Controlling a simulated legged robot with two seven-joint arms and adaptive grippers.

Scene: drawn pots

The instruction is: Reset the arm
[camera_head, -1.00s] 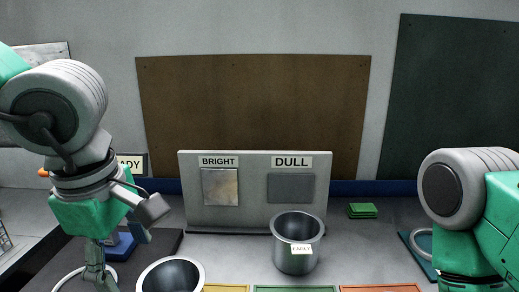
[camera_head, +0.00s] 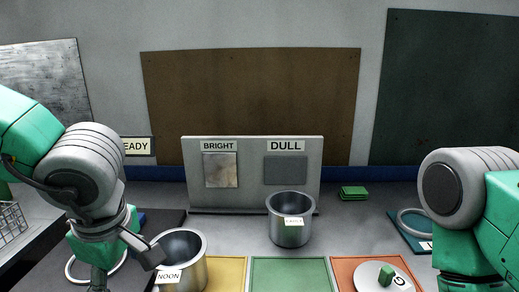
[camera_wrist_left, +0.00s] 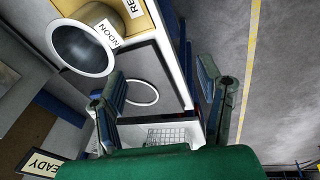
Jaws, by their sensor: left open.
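My left arm comes in from the left in the head view, and its gripper (camera_head: 100,284) is mostly cut off by the bottom edge. In the left wrist view my left gripper (camera_wrist_left: 165,88) has its two fingers spread wide with nothing between them. A metal pot labelled NOON (camera_head: 196,268) stands right of that arm, its wall partly covered by the wrist. It also shows in the wrist view (camera_wrist_left: 100,22), apart from the fingers. My right arm stands at the right edge of the head view; its gripper is out of frame.
A second metal pot (camera_head: 290,235) with a small card stands before the BRIGHT/DULL board (camera_head: 252,185). Yellow (camera_head: 228,276), green (camera_head: 290,275) and orange (camera_head: 343,272) mats lie in front. A white disc (camera_head: 368,284) with a green block is on the orange mat. A wire basket (camera_head: 12,222) is far left.

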